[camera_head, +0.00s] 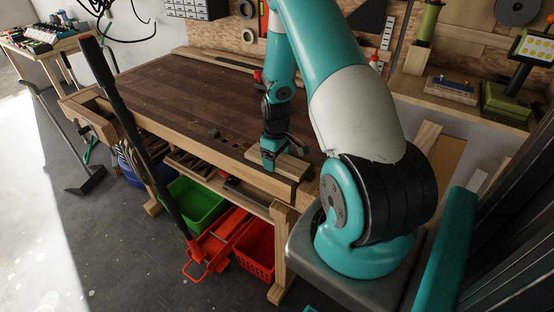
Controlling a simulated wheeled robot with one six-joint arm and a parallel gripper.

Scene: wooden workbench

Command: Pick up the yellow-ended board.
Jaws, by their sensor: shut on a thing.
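My gripper (268,162) points down over the front right part of the workbench (180,90). It is shut on a light wooden board (291,164) that lies at or just above the bench top, close to the front right corner. The board is small in this view and partly hidden by my gripper. I cannot make out a yellow end on it, nor whether it touches the bench.
A small dark block (214,133) sits left of my gripper near the bench's front edge. Below are a green crate (197,205) and a red crate (256,250). A long dark handle (140,140) leans across the bench's front left. The bench's middle is clear.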

